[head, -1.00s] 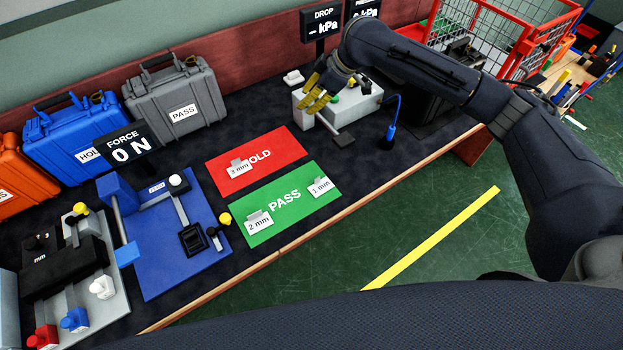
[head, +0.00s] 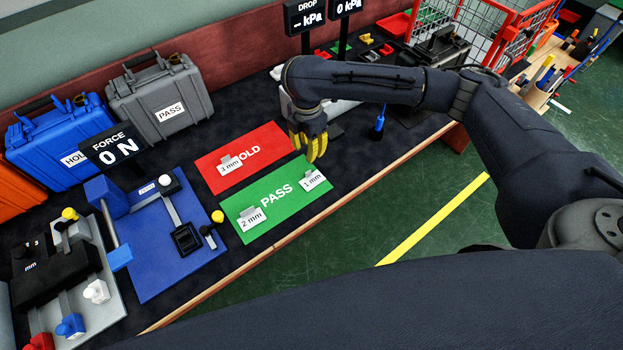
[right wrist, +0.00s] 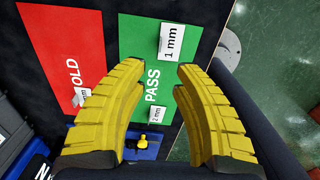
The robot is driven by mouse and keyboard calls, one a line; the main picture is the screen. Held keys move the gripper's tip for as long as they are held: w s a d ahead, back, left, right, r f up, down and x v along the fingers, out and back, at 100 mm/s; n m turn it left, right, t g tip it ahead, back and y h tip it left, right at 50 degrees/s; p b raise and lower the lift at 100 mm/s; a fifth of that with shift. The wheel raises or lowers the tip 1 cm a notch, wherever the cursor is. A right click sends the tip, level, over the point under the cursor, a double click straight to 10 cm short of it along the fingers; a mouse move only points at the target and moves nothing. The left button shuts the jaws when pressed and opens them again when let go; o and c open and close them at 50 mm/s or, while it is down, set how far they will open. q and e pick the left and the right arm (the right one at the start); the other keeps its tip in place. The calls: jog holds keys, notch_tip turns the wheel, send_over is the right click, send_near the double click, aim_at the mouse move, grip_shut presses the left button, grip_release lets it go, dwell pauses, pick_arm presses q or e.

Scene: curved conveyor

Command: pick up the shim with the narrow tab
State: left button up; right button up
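Three small white labelled pieces with grey tabs lie on the mats. The 1 mm piece (head: 313,181) is at the right end of the green PASS mat (head: 285,214), and the 2 mm piece (head: 251,219) is at its left end. The 3 mm piece (head: 230,163) is on the red HOLD mat (head: 256,150). Which tab is narrow I cannot tell. My right gripper (head: 311,149) hangs above the right end of the mats, fingers down. In the right wrist view its yellow fingers (right wrist: 160,67) are apart and empty, with the 1 mm piece (right wrist: 171,42) beyond the gap. My left gripper is out of view.
A blue fixture (head: 160,245) with a yellow knob stands left of the mats. Grey (head: 160,92) and blue (head: 62,140) cases and a FORCE display (head: 114,147) stand behind. A blue-handled tool (head: 379,124) stands right of the gripper. The table's front edge is close to the PASS mat.

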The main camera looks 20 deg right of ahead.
aim_at(308, 172)
jog(key=shift+f, duration=5.85)
jog(key=shift+c, duration=0.4)
grip_shut()
